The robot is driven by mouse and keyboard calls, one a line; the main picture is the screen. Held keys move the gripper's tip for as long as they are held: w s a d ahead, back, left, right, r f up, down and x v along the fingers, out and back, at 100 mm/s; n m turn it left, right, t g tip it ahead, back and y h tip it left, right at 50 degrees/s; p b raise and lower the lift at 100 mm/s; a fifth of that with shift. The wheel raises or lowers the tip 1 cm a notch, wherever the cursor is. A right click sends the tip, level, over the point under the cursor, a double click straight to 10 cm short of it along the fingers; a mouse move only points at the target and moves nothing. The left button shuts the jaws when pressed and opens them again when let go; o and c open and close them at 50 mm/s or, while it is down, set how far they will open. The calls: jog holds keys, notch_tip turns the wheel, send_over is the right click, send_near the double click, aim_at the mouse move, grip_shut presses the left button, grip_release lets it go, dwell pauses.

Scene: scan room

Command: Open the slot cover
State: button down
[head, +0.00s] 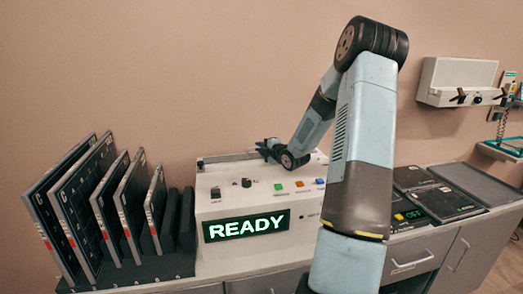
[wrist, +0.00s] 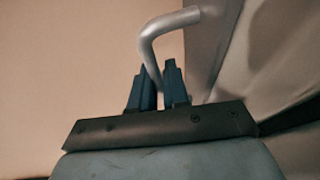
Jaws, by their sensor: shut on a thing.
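A white machine (head: 297,210) with a lit READY display (head: 246,226) stands on the counter. A grey strip (head: 228,157) runs along its top rear edge; it looks like the slot cover, but I cannot tell how far it is open. My gripper (head: 266,148) is at the right end of this strip, above the machine's top. In the wrist view its two blue fingers (wrist: 157,78) are shut on a bent silver bar handle (wrist: 172,22). The handle's lower end is hidden between the fingers. The handle itself is too small to make out in the head view.
A rack with several dark upright plates (head: 85,205) stands left of the machine. Buttons and knobs sit on its top. Dark flat panels (head: 440,198) lie on the counter at right. A white wall unit (head: 458,80) hangs at the upper right. My arm hides the machine's right side.

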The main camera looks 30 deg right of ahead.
jog(key=shift+f, duration=0.2)
jog(key=c, duration=1.5)
grip_release()
jog(key=shift+r, duration=0.1)
jog(key=v, duration=1.3)
jog(key=shift+s+d, duration=0.1)
jog(key=shift+s, duration=0.3)
